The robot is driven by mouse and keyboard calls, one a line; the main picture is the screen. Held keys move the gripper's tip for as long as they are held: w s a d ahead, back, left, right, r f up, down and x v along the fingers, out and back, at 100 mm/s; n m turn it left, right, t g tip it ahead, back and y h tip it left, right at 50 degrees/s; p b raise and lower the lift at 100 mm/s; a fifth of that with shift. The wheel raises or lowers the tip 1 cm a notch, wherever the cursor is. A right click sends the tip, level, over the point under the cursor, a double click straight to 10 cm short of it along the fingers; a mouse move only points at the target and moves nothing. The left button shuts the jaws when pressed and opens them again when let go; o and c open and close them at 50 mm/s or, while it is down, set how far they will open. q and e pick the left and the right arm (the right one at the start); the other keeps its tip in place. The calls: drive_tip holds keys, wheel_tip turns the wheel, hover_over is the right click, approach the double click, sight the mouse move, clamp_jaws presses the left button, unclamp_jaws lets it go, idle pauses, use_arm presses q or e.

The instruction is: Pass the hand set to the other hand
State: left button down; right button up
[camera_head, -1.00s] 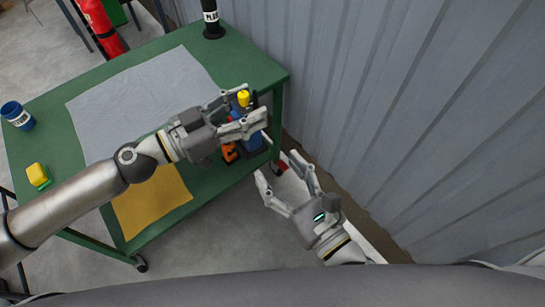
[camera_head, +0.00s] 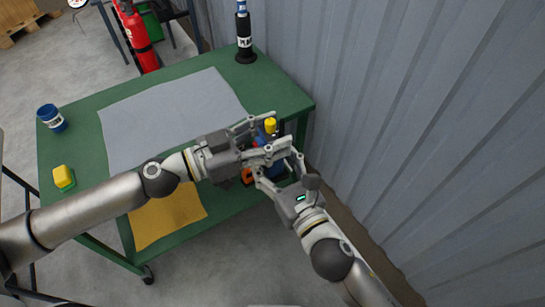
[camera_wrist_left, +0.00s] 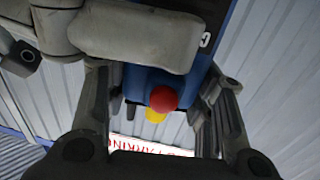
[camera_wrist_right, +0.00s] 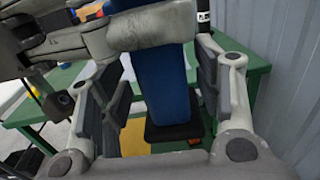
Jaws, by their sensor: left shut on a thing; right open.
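The hand set is a blue block with a black end; its yellow knob (camera_head: 270,125) shows in the head view. My left gripper (camera_head: 274,136) is shut on it and holds it out by the table's right end. In the left wrist view its blue body (camera_wrist_left: 140,78) shows with a red and a yellow knob. My right gripper (camera_head: 277,168) is open, with its fingers on both sides of the blue body (camera_wrist_right: 162,88) in the right wrist view. Gaps show between those fingers and the body. My fingers hide much of the hand set in the head view.
The green table (camera_head: 85,120) carries a grey mat (camera_head: 165,110), an ochre mat (camera_head: 170,215), a blue jar (camera_head: 51,118), a yellow-green block (camera_head: 64,177) and a dark cylinder (camera_head: 244,40). An orange thing (camera_head: 247,176) lies by my left gripper. A corrugated wall (camera_head: 430,130) stands close on the right.

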use_arm(q)
drive_tip(key=shift+r, duration=0.1)
use_arm(e)
drive_tip(key=shift+w+a, duration=0.15)
drive_tip(key=shift+w, duration=0.15)
drive_tip(key=shift+s, duration=0.1)
drive_tip(key=c, duration=1.2)
use_arm(q)
drive_tip(key=c, duration=1.1)
unclamp_jaws()
use_arm(e)
drive_tip(key=shift+a+r, duration=0.1)
clamp_jaws()
use_arm(q)
drive_tip(key=o, duration=0.5)
